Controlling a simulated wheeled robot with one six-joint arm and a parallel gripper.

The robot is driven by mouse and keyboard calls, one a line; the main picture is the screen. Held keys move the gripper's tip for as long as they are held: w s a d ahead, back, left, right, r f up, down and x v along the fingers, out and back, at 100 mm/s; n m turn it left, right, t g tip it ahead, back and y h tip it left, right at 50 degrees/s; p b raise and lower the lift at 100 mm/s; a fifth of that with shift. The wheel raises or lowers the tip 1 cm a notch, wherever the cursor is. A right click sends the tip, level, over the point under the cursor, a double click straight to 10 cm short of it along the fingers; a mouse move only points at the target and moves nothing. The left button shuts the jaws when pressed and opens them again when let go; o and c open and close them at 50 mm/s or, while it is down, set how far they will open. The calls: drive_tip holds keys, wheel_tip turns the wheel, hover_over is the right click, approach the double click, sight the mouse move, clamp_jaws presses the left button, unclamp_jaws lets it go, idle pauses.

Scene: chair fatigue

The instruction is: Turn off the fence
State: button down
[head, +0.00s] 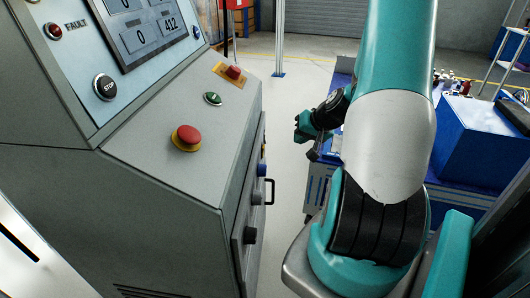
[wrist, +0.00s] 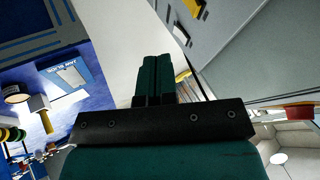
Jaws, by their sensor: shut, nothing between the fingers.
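A grey control cabinet (head: 160,150) fills the left of the head view. On its sloped top are a red mushroom button on a yellow base (head: 187,137), a small green button (head: 212,98) and a red button on a yellow plate (head: 233,72). A black STOP button (head: 105,86) and a red FAULT lamp (head: 53,31) are on its upright panel. No label naming the fence is readable. My gripper (head: 303,128) is right of the cabinet, apart from the buttons. In the wrist view its dark green fingers (wrist: 155,82) are together and empty.
A blue box (head: 463,140) stands on a cluttered bench at right. A black handle (head: 270,191) and knobs stick out from the cabinet's right side. Grey floor (head: 290,100) is open between cabinet and bench. The wrist view shows a blue surface (wrist: 100,45) with items at left.

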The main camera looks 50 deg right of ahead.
drive_tip(key=shift+d, duration=0.1)
drive_tip(key=w+a+f+b, duration=0.2)
drive_tip(key=w+f, duration=0.5)
drive_tip(key=w, duration=0.2)
drive_tip(key=shift+w, duration=0.25)
drive_tip(key=shift+d, duration=0.1)
idle(0.3)
